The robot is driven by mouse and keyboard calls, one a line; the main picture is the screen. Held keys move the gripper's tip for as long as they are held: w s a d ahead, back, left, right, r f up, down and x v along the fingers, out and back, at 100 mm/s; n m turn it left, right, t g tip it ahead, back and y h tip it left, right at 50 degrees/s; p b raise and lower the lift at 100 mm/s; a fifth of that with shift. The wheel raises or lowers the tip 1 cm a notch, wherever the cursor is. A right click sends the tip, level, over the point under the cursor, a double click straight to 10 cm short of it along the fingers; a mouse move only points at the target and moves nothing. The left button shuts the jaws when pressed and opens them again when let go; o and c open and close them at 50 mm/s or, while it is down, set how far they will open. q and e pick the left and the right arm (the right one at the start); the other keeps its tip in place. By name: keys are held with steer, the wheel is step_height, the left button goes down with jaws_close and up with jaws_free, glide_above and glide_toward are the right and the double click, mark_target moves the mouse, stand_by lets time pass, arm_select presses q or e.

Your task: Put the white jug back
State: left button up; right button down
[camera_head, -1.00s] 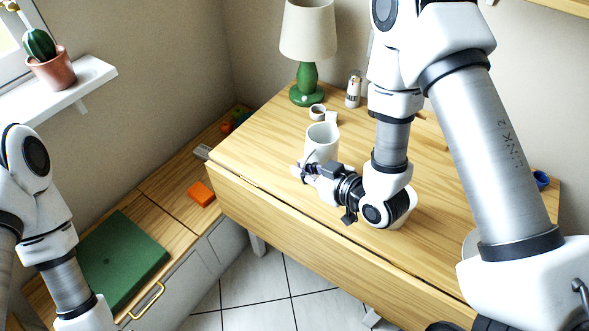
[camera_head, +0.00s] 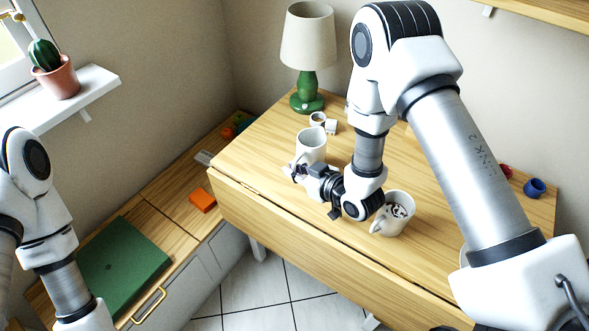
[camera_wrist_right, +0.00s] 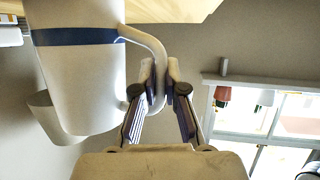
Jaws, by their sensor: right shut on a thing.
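The white jug (camera_head: 312,143) is near the left end of the wooden table in the head view. My right gripper (camera_wrist_right: 160,88) is shut on the handle. In the head view the right gripper (camera_head: 298,172) is at the near side of the jug. I cannot tell whether the jug's base touches the table. My left arm shows at the left, but its gripper is out of frame.
A white mug with dark markings (camera_head: 396,212) stands right of my right wrist. A small white cup (camera_head: 317,118) and a green lamp (camera_head: 307,88) are behind the jug. A blue cup (camera_head: 534,187) is at far right. The table's front left is clear.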

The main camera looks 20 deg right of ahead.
steer(key=c, duration=1.7)
jaws_free()
steer(key=shift+f, duration=0.15)
steer(key=o, duration=0.5)
steer(key=shift+r, duration=0.3)
steer(key=v, duration=1.2)
steer(key=shift+f+p, duration=0.1)
steer(key=shift+p, duration=0.25)
